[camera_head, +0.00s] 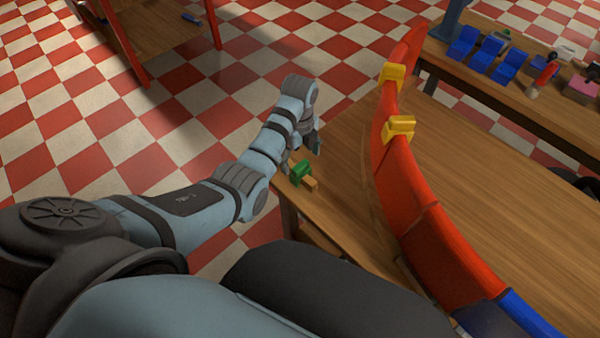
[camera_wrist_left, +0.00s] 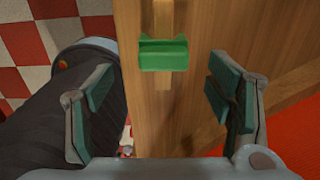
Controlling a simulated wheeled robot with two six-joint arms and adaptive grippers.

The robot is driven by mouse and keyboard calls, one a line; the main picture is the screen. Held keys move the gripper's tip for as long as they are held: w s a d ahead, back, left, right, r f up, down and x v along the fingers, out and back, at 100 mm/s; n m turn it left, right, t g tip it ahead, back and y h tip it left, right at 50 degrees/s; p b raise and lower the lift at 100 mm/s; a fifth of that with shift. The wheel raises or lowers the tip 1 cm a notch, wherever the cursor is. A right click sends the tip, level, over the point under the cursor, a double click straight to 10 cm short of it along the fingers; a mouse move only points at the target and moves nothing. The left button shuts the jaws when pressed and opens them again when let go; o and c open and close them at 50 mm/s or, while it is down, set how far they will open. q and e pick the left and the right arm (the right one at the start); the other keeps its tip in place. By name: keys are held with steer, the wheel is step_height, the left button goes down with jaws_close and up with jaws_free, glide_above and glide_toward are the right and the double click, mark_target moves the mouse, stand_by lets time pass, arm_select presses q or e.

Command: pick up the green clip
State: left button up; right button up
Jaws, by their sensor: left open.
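The green clip (camera_head: 300,171) sits near the left corner of the wooden table, beside or on a small light wooden piece (camera_head: 311,183). In the left wrist view the green clip (camera_wrist_left: 163,54) lies across a light wooden strip (camera_wrist_left: 163,15), ahead of and between the open fingers. My left gripper (camera_head: 314,142) is open and empty, close to the clip and apart from it. Its two dark green finger pads (camera_wrist_left: 160,97) show in the wrist view with bare tabletop between them. My right gripper is not in view.
A curved red duct wall (camera_head: 425,205) stands on the table (camera_head: 345,150) right of the clip. It carries yellow clips (camera_head: 399,128) and has a blue section (camera_head: 515,315). A back table (camera_head: 480,92) holds blue parts (camera_head: 463,42). A wooden shelf (camera_head: 150,35) with red posts stands upper left.

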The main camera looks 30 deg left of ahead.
arm_select(q)
step_height(320, 180, down, 7)
steer(key=b, duration=0.2)
steer(key=shift+w+d+f+b, duration=0.1)
steer(key=shift+w+f+b, duration=0.1)
steer(key=shift+b, duration=0.1)
steer(key=shift+r, duration=0.1)
steer(key=shift+c, duration=0.6)
steer(key=c, duration=1.1)
step_height(320, 180, up, 14)
steer(key=r+p, duration=0.1)
steer(key=p, duration=0.4)
step_height(320, 180, up, 10)
steer(key=p, duration=1.1)
glide_above(301, 165)
